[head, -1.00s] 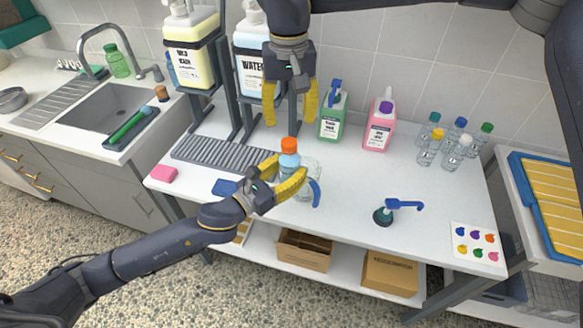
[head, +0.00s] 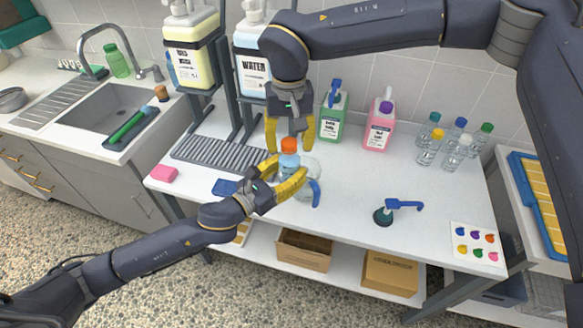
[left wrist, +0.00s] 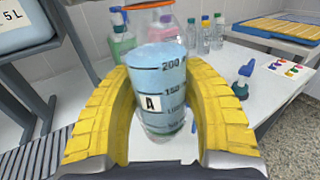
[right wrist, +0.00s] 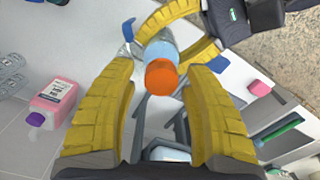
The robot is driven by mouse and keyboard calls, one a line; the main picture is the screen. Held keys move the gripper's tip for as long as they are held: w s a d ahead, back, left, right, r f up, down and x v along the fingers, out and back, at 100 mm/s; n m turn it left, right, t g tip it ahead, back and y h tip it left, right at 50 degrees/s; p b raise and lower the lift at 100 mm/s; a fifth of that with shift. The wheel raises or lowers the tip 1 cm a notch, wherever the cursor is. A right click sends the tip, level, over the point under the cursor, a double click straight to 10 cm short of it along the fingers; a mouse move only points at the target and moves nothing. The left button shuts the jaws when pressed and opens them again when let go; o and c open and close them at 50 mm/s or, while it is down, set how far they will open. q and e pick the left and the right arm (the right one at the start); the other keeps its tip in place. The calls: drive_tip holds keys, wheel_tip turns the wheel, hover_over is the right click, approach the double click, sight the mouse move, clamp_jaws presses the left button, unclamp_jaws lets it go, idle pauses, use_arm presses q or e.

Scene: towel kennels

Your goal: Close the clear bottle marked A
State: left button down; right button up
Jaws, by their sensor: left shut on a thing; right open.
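The clear bottle marked A (left wrist: 162,85) holds blue liquid and stands upright. My left gripper (head: 287,174) is shut on its body, with one yellow finger on each side in the left wrist view. An orange cap (head: 289,145) sits on the bottle's top; I cannot tell how tight it is. My right gripper (head: 288,143) points down from above, open, its fingers on either side of the cap. In the right wrist view the orange cap (right wrist: 162,78) lies between the open fingertips, apart from both.
A clear jug with a blue handle (head: 315,192) stands right beside the bottle. Green (head: 333,122) and pink (head: 379,134) bottles stand behind, with several small capped bottles (head: 440,150) at the right.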

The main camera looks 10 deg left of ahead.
clamp_jaws()
idle(0.5)
